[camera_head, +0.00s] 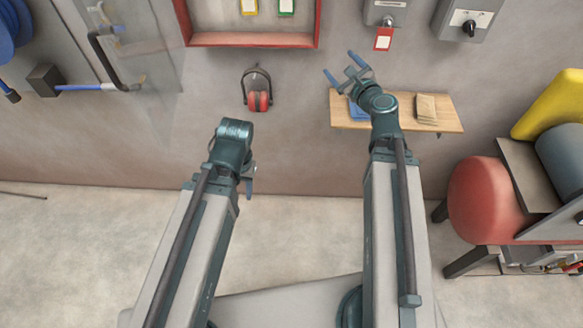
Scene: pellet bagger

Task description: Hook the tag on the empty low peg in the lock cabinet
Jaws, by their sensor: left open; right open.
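The lock cabinet (250,39) is a red-framed box on the wall at the top, cut off by the picture edge. A red tag (383,40) with a pale label hangs below a grey switch box (386,12), right of the cabinet. My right gripper (339,65) is open and empty, in the picture below and left of the red tag. My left gripper (249,186) is open, lower left, partly hidden by its own wrist.
A wooden shelf (447,113) holds a blue item and a tan stack behind my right wrist. A second switch box (466,20) is at upper right. A red-ended machine (485,198) stands at right. A clear panel and hose are at left.

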